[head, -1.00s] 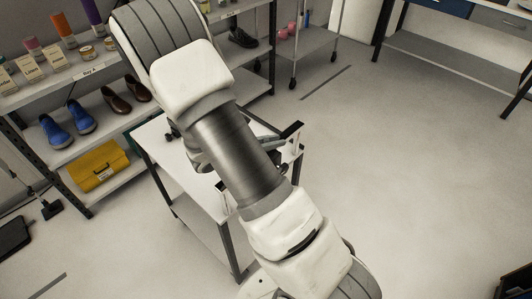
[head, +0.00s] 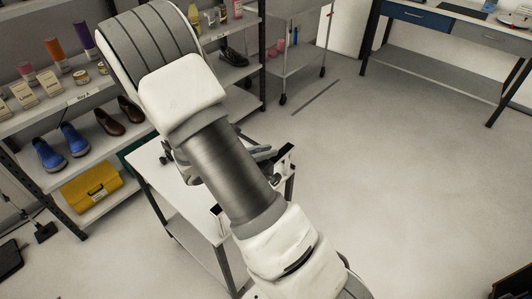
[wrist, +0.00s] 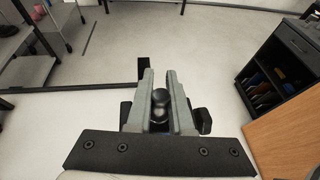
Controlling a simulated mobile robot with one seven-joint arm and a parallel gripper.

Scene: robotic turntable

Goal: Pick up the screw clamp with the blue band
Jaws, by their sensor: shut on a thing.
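In the wrist view, my gripper (wrist: 159,76) has its two grey fingers closed around a dark, shiny metal piece, which I take to be the screw clamp (wrist: 160,100). Its rounded metal parts show between the fingers. Dark parts also stick out on both sides of the fingers. In the head view, my own arm covers most of the gripper and the clamp, above the small white table (head: 168,178).
A shelf with blue shoes (head: 75,138) and a yellow case (head: 92,187) stands at the left. A grey cart (head: 300,45) and a workbench (head: 440,82) are at the back. The wrist view shows a dark cabinet (wrist: 290,60) at right.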

